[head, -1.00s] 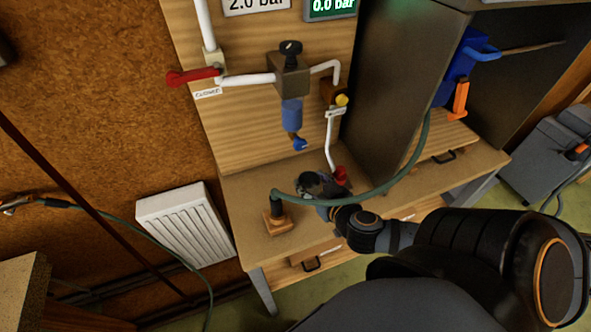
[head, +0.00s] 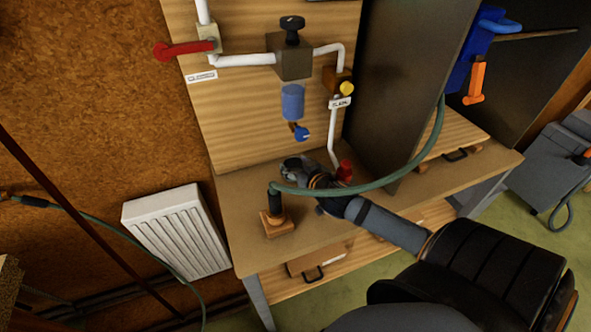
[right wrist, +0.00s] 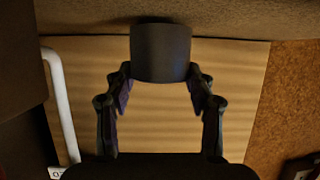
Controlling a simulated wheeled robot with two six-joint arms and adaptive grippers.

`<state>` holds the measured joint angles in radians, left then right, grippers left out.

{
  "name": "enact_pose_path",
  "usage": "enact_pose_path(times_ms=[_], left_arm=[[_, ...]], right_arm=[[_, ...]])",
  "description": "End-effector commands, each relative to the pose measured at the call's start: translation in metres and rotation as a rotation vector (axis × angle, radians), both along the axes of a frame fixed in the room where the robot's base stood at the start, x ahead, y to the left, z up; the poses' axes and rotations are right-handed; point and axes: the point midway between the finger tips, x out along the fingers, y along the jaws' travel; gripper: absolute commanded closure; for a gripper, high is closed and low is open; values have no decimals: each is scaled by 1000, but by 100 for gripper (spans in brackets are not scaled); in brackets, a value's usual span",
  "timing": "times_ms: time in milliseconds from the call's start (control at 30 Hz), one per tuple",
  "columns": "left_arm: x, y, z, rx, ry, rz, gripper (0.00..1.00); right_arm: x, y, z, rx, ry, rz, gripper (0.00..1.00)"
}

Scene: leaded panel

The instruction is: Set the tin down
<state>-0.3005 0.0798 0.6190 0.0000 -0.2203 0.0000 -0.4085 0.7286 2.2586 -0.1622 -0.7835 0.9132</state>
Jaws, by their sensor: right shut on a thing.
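The tin (right wrist: 160,52) shows in the right wrist view as a dark, rounded body between the fingertips of my right gripper (right wrist: 160,82). My right gripper is shut on it. In the head view my right gripper (head: 300,172) is over the back of the workbench top (head: 340,232), below the blue-bowled filter. The tin is small and hard to make out there. In the wrist view it is close to a brown surface at the top; I cannot tell whether it touches. My left gripper is not in view.
A green hose (head: 400,175) arcs across in front of my right gripper to a wooden-based stand (head: 275,222). A red-tipped white pipe (head: 334,140) hangs just behind. A dark upright panel (head: 400,80) bounds the right side. The bench front is mostly clear.

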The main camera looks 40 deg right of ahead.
Motion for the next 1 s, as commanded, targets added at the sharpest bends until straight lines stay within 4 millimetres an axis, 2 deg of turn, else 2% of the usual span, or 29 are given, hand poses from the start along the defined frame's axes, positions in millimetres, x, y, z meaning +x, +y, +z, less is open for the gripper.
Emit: enact_pose_path(times_ms=[67, 400, 433, 600, 933, 1000], left_arm=[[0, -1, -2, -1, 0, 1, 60], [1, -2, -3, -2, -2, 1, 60], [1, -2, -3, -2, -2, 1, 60], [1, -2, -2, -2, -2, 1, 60], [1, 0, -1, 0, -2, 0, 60], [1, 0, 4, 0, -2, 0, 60]], right_arm=[[4, 0, -6, 3, -2, 0, 82], [4, -1, -9, -1, -1, 1, 82], [4, -1, -9, -1, -1, 1, 44], [4, -1, -8, -2, -1, 2, 22], [4, 0, -5, -1, -2, 3, 22], [-2, 0, -1, -4, 1, 3, 22]])
